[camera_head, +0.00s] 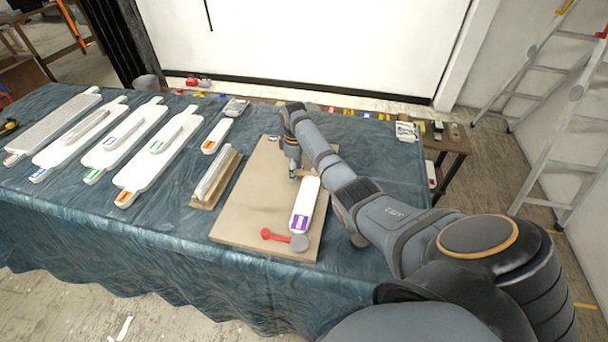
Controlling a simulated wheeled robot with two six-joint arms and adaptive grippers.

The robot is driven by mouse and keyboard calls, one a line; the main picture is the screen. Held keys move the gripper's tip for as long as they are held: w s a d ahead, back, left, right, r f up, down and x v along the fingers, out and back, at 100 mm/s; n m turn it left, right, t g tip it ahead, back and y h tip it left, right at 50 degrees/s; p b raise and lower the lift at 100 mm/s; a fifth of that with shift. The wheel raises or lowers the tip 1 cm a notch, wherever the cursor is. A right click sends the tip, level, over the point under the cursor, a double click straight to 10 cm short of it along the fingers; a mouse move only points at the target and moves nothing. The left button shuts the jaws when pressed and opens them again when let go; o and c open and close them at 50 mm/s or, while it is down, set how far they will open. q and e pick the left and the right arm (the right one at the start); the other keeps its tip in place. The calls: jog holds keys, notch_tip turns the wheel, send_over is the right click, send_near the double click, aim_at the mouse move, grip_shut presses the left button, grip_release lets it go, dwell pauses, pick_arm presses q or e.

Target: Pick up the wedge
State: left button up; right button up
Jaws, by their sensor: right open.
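A long white piece with a purple label (304,205) lies on the brown board (245,210); it may be the wedge, but I cannot tell its shape for sure. My right gripper (295,178) points down over the board, beside the upper left end of this white piece. It is open, and I see nothing held in it. Whether its fingertips touch the board is too small to tell. A red-handled tool with a grey round head (285,239) lies at the near end of the white piece. My left gripper is out of view.
A pale bar on a wooden holder (216,180) stands left of the board. Several white paddle-shaped boards (130,185) lie further left on the blue cloth (140,235). A smaller white piece with an orange label (217,136) lies behind the holder. A ladder (560,110) stands right.

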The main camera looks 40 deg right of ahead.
jog(key=shift+s, duration=0.1)
jog(key=c, duration=1)
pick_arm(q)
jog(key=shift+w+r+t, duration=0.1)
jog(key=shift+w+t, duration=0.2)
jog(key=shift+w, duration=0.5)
pick_arm(e)
jog(key=shift+c, duration=0.2)
jog(key=shift+r, duration=0.1)
